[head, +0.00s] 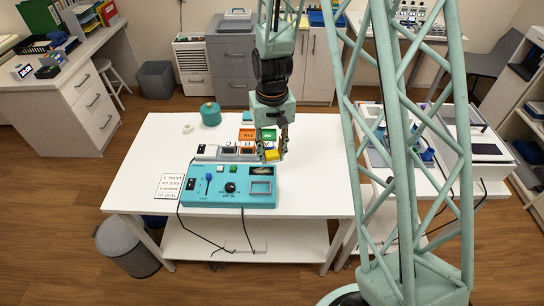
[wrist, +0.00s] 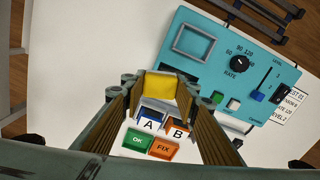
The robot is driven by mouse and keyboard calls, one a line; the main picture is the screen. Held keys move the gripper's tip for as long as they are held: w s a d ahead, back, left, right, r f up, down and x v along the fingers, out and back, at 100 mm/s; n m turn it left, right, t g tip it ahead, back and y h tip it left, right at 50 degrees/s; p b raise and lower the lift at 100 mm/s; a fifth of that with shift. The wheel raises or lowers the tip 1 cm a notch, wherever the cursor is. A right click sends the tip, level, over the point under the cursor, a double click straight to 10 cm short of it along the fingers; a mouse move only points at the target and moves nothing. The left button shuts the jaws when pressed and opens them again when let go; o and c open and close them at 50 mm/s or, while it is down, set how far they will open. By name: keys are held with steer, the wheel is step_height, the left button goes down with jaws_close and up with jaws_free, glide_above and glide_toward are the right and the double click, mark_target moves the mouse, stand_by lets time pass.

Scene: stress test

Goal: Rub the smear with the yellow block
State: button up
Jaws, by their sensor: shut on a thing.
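The yellow block (head: 271,155) is between the fingers of my gripper (head: 272,150), above the back right part of the teal panel box (head: 232,199). In the wrist view the yellow block (wrist: 160,87) sits at the fingertips of my gripper (wrist: 155,92), which is shut on it. I cannot tell from these views whether the block touches anything below. A dark window (head: 261,171) and a grey-framed window (head: 261,187) are on the panel's right side. The framed window (wrist: 194,42) also shows in the wrist view. I cannot make out a smear; the block and fingers hide part of the panel.
Behind the panel are an orange FIX tray (head: 247,134), a green OK tray (head: 268,134) and trays marked A (wrist: 149,124) and B (wrist: 177,132). A teal pot (head: 210,115) stands farther back. A label card (head: 170,187) lies left. The white table's left side is mostly clear.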

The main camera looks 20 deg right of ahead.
steer(key=shift+r+p, duration=0.4)
steer(key=shift+r, duration=0.6)
